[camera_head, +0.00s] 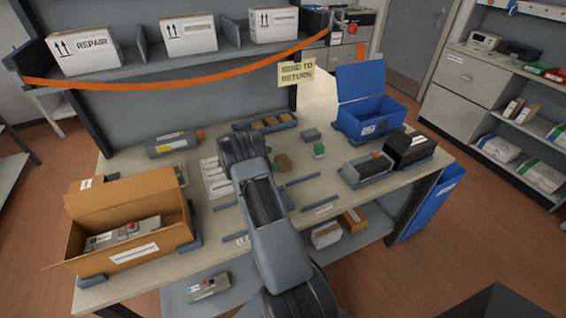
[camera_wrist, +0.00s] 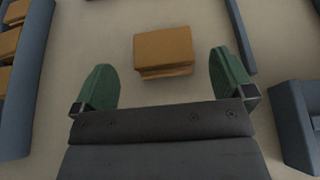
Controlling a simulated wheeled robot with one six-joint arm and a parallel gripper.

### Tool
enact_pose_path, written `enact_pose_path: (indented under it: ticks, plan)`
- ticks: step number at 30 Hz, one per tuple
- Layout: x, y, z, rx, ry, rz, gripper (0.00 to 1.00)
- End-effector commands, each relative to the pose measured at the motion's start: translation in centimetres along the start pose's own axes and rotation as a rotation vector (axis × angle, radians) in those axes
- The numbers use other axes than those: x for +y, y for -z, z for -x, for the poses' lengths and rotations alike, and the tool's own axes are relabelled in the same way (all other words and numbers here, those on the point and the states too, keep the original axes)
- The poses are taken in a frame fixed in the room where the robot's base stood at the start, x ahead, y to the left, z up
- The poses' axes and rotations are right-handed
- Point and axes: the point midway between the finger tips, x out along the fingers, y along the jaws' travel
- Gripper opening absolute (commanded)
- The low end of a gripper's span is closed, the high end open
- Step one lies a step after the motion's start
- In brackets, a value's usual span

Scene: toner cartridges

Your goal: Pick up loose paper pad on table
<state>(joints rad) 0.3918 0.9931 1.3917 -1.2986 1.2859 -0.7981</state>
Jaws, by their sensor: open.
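The loose paper pad (camera_wrist: 164,50) is a small orange-brown block lying flat on the pale table. In the wrist view it is at the upper middle, with its thicker edge facing me. It also shows in the head view (camera_head: 284,162), just right of my arm's end. My gripper (camera_wrist: 162,82) has two green fingers, spread wide and empty. The pad lies ahead of the gap between them, apart from both fingers. In the head view my own arm largely hides the gripper.
A grey tray (camera_head: 288,119) of similar pads stands at the back. Grey rails (camera_head: 303,180) flank the work area. An open cardboard box (camera_head: 95,256) stands left, a blue bin (camera_head: 366,122) and dark cartridges (camera_head: 408,148) right. A shelf with white boxes (camera_head: 85,52) overhangs the back.

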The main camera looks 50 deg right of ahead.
Motion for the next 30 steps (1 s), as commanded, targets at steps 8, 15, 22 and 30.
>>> enact_pose_path:
  ticks: [8,15,22,30]
  plan:
    - [0.0,0.0,-1.8,0.001,0.000,-0.001,1.00]
    - [-0.2,-0.2,-3.5,0.001,0.003,0.000,1.00]
    - [-0.2,-0.1,-6.5,0.001,0.002,0.000,1.00]
    - [-0.1,0.0,-6.9,0.002,0.000,-0.001,0.99]
